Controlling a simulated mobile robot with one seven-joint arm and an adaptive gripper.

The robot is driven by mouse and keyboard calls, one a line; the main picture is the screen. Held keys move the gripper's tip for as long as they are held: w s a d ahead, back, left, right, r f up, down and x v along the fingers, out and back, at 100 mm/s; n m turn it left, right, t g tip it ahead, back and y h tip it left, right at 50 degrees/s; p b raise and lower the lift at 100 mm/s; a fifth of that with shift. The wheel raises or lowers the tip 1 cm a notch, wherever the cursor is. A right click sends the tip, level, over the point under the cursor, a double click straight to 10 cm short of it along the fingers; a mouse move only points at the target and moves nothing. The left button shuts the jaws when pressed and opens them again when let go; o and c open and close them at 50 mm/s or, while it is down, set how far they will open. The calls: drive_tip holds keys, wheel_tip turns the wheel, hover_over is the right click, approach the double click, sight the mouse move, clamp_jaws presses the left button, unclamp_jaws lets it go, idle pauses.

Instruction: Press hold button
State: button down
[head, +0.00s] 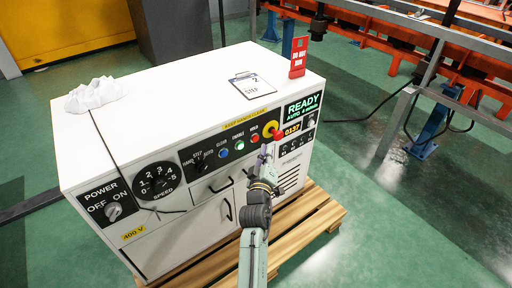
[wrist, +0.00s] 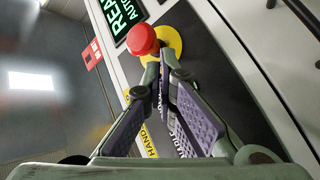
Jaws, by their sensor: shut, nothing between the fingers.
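The control panel on the white cabinet's front has a row of small buttons labelled CLEAR, ENABLE and HOLD. The hold button (head: 255,138) is small and red, at the right end of that row. To its right is a large red mushroom button (head: 278,135) on a yellow disc (head: 270,128). My gripper (head: 264,150) is shut and empty, with its tips close to the panel, just below and right of the hold button. In the wrist view the gripper (wrist: 160,75) points toward the panel beside the red mushroom button (wrist: 141,40). The hold button is not visible there; my fingers hide part of the panel.
The white cabinet (head: 180,95) stands on a wooden pallet (head: 315,215). A READY display (head: 302,105) is right of the buttons. A clipboard (head: 252,85), a red sign (head: 299,57) and a white cloth (head: 95,94) are on top. Green floor at right is free.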

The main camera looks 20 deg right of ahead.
drive_tip(key=shift+w+a+b, duration=0.2)
drive_tip(key=shift+w+b, duration=0.05)
drive_tip(key=shift+w, duration=0.25)
drive_tip(key=shift+w+a+b, duration=0.15)
drive_tip(key=shift+w+b, duration=0.1)
drive_tip(key=shift+w, duration=0.2)
drive_tip(key=shift+w, duration=0.1)
idle(0.7)
drive_tip(key=shift+w+a+b, duration=0.15)
drive_tip(key=shift+w+b, duration=0.15)
drive_tip(key=shift+b, duration=0.05)
drive_tip(key=shift+w+a+b, duration=0.1)
drive_tip(key=shift+w+b, duration=0.2)
drive_tip(key=shift+w, duration=0.05)
idle(0.6)
drive_tip(key=shift+s+d+p, duration=0.25)
drive_tip(key=shift+s+p, duration=0.4)
drive_tip(key=shift+s, duration=0.1)
